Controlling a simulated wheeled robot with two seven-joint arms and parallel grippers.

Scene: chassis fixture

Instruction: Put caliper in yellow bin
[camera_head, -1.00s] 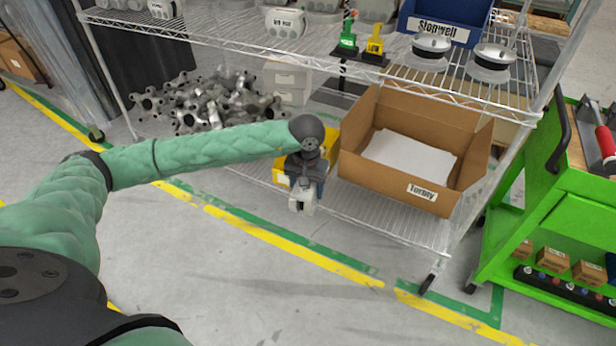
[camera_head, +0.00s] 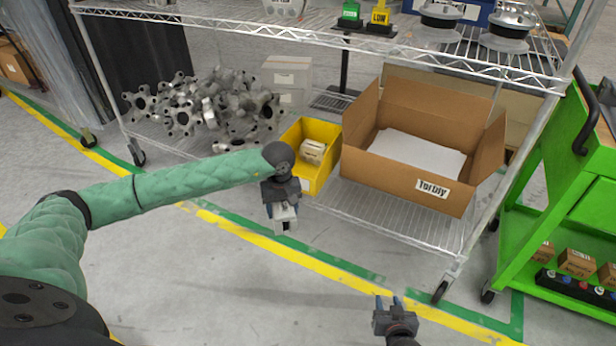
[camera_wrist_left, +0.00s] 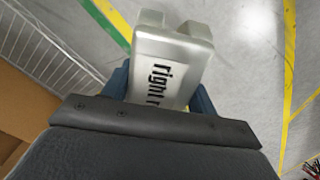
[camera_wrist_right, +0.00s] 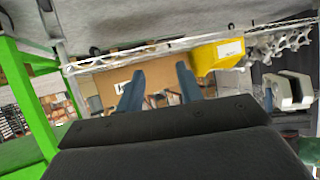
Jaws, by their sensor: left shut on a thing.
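The caliper (camera_head: 286,224) is a grey-silver part with black lettering that reads "right" in the left wrist view (camera_wrist_left: 168,62). My left gripper (camera_head: 283,212) is shut on it and holds it in the air in front of the shelf, to the lower left of the yellow bin. The yellow bin (camera_head: 323,129) stands on the lower wire shelf with a pale item inside; my left wrist hides its near left part. The bin also shows in the right wrist view (camera_wrist_right: 212,58). My right gripper (camera_head: 389,303) is open and empty, low in front of the shelf.
A cardboard box (camera_head: 400,182) with a white sheet inside sits right of the bin. A pile of metal parts (camera_head: 205,105) lies to its left. The upper shelf edge (camera_head: 330,42) runs above. A green cart (camera_head: 560,200) stands at right. The floor in front is clear.

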